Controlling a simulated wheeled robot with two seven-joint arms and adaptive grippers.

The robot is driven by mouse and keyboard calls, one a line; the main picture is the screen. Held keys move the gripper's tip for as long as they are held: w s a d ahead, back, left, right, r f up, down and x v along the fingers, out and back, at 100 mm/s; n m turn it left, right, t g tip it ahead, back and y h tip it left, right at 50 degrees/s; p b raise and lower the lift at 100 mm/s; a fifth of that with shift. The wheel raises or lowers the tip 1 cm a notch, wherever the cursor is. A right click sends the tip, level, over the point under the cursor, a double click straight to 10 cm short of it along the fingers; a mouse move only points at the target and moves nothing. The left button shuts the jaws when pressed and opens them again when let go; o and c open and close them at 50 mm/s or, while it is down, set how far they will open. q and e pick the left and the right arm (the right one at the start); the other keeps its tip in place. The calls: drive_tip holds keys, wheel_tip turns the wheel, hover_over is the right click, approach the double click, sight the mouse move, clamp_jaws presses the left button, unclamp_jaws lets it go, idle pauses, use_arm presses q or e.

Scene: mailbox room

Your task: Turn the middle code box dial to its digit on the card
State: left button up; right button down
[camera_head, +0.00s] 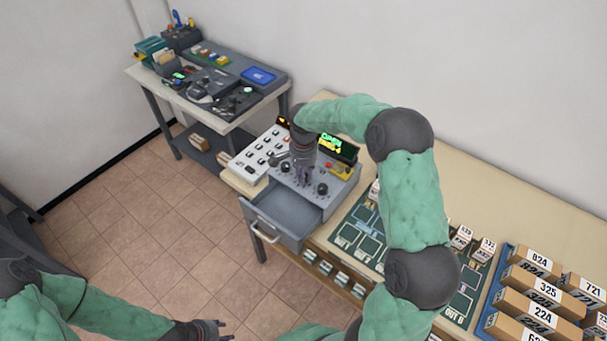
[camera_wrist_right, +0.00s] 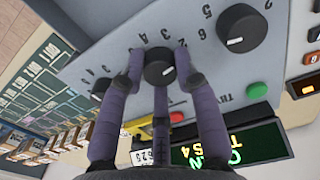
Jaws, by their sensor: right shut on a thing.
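The grey code box (camera_head: 340,186) stands at the bench's left end, its drawer (camera_head: 285,212) pulled open. My right gripper (camera_head: 303,178) reaches down onto its dial row and hides the middle dial in the head view. In the right wrist view the black middle dial (camera_wrist_right: 159,68) sits between my purple fingers, which are shut on it. Another dial (camera_wrist_right: 242,28) with a white mark is beside it; a third dial (camera_wrist_right: 101,88) is partly behind a finger. The display (camera_wrist_right: 235,147) is lit green and yellow. I cannot make out the card. My left gripper (camera_head: 217,329) is open and empty at the bottom edge.
A white button panel (camera_head: 262,153) adjoins the box on the left. A green button (camera_wrist_right: 257,90) and a red button (camera_wrist_right: 176,117) are close to my fingers. A dark sorting mat (camera_head: 360,235) and a blue tray (camera_head: 491,310) with numbered boxes lie to the right.

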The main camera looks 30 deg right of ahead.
drive_tip(key=shift+m, duration=0.3)
drive_tip(key=c, duration=0.9)
unclamp_jaws()
wheel_tip(320, 180, up, 12)
